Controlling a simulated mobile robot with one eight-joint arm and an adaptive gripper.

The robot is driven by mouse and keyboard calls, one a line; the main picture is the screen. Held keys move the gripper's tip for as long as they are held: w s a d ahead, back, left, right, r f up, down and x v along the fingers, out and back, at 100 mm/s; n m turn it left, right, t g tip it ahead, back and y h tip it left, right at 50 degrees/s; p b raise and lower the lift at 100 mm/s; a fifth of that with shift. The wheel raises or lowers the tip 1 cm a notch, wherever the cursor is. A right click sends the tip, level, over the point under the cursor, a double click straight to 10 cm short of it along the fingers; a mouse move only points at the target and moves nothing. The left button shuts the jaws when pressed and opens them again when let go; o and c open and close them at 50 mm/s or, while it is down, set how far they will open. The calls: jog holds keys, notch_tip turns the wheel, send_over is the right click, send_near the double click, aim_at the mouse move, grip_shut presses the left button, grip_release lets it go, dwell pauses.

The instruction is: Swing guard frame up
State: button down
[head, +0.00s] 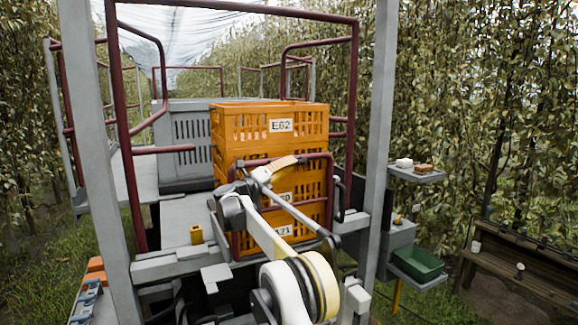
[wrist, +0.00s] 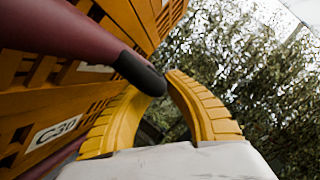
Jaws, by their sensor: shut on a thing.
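The guard frame (head: 331,185) is a dark red tube frame standing roughly upright against the front of the orange crate stack (head: 268,120). In the wrist view its red tube (wrist: 75,32) ends in a black grip (wrist: 141,73). My gripper (head: 290,162) is at the frame's upper bar, with yellow ribbed fingers. In the wrist view, my gripper (wrist: 153,85) has its fingers closed around the black grip. Part of the frame is hidden behind my arm in the head view.
Grey posts (head: 379,150) stand at either side, with a larger red hoop (head: 235,10) overhead. A grey shelf (head: 425,177) and a green bin (head: 417,263) are at the right. A wooden bench (head: 520,262) stands further right. Tree rows flank the platform.

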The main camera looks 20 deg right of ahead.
jog(key=shift+r, duration=0.15)
jog(key=c, duration=1.4)
grip_release()
jog(key=shift+s, duration=0.15)
jog(key=shift+o, duration=0.2)
jog(key=shift+s+r, duration=0.1)
jog(key=shift+s, duration=0.05)
jog(key=shift+a, duration=0.15)
jog(key=v, duration=1.1)
jog(key=shift+a+f, duration=0.25)
jog(key=shift+s, duration=0.1)
